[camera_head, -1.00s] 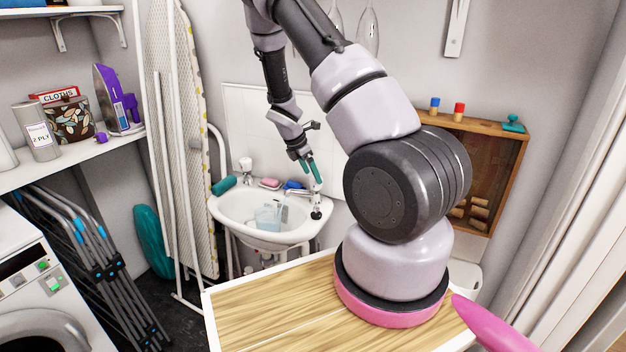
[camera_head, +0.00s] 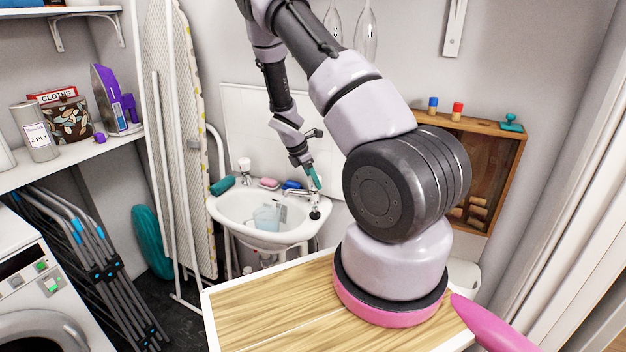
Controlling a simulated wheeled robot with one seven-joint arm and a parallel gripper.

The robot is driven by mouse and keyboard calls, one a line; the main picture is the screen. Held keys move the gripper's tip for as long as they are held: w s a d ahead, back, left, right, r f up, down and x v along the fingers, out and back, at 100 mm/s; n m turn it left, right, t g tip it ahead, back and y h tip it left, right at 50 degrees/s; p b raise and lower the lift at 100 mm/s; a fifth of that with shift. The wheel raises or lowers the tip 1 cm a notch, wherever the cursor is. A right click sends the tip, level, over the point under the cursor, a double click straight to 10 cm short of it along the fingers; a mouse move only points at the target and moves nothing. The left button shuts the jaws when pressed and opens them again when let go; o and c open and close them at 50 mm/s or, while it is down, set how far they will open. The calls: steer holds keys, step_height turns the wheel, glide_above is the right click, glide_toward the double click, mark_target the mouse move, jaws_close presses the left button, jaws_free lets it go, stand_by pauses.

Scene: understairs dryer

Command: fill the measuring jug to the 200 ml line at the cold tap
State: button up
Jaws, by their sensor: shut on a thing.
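The measuring jug (camera_head: 266,217), clear and pale blue, stands in the white basin (camera_head: 236,226); its scale and water level are too small to read. A tap (camera_head: 315,197) stands at the basin's right rear corner, its spout reaching left over the basin. Another tap with a white top (camera_head: 245,166) stands at the left rear. I cannot read which is cold. My gripper (camera_head: 313,180), with teal fingers, points down at the right tap. Its fingers are shut on that tap's top, which they mostly hide. I cannot make out running water.
A teal bottle (camera_head: 222,185), a pink soap (camera_head: 269,183) and a blue item (camera_head: 291,185) lie along the basin's back. An ironing board (camera_head: 185,130) leans at left. A wooden worktop (camera_head: 270,305) lies in front.

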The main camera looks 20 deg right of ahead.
steer(key=shift+m+g, duration=0.3)
steer(key=shift+m, duration=0.5)
steer(key=o, duration=1.3)
steer(key=v, duration=1)
steer(key=shift+a+r, duration=0.25)
steer(key=shift+r, duration=0.1)
steer(key=shift+w, duration=0.1)
